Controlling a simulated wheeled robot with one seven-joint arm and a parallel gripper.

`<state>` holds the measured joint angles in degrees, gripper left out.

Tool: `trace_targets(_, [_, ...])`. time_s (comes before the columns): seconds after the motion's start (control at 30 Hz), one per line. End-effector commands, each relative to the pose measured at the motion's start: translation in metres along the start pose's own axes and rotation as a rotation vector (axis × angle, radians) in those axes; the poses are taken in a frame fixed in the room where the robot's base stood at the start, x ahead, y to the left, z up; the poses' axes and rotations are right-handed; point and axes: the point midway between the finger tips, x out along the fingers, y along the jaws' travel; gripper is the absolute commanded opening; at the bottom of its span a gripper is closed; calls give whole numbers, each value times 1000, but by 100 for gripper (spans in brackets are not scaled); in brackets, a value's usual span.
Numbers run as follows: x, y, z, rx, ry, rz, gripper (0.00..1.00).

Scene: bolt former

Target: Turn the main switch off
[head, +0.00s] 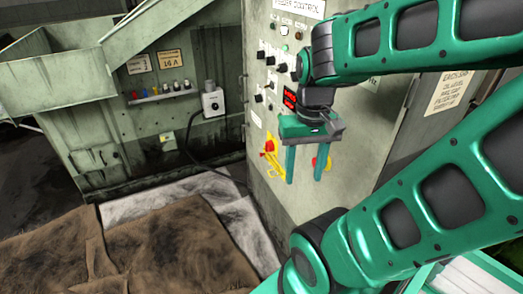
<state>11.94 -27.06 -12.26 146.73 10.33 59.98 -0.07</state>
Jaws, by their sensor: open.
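A red knob on a yellow plate (269,147) sits low on the left edge of the grey-green control cabinet (285,205). It looks like a rotary main switch, but its label is too small to read and I cannot tell its setting. My gripper (304,179) hangs in front of the cabinet with its two green fingers pointing down. It is open and empty, to the right of the red knob in the picture. A second red and yellow control (328,163) is partly hidden by the right finger. I cannot tell whether the fingers touch the cabinet.
Several black knobs (259,98) and a small red display (289,99) sit higher on the cabinet, partly behind my arm. A grey box with a cable (213,102) and a row of coloured knobs (165,90) are on the machine at left. Brown cloth or cardboard (165,245) covers the floor.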

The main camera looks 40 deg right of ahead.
Motion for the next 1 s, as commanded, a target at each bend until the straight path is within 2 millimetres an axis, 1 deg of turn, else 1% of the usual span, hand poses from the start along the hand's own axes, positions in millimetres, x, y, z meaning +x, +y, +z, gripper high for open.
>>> trace_targets(0.03, [-4, 5, 6, 7, 12, -5, 59])
trace_targets(0.07, [-5, 6, 4, 13, 11, -2, 59])
trace_targets(0.17, [-6, 7, -10, 50, 1, 20, 59])
trace_targets(0.2, [-6, 2, -15, 70, -5, 34, 59])
trace_targets(0.27, [-6, 3, -30, 108, -12, 60, 59])
trace_targets(0.37, [-4, 6, -60, 186, -19, 116, 59])
trace_targets(0.5, [2, 9, -103, 297, -19, 203, 59])
trace_targets(0.57, [6, 10, -121, 341, -14, 243, 59])
trace_targets(0.6, [8, 10, -133, 370, -9, 271, 59])
trace_targets(0.8, [27, 10, -191, 508, 35, 414, 59])
trace_targets(1.0, [50, 5, -244, 627, 115, 561, 59])
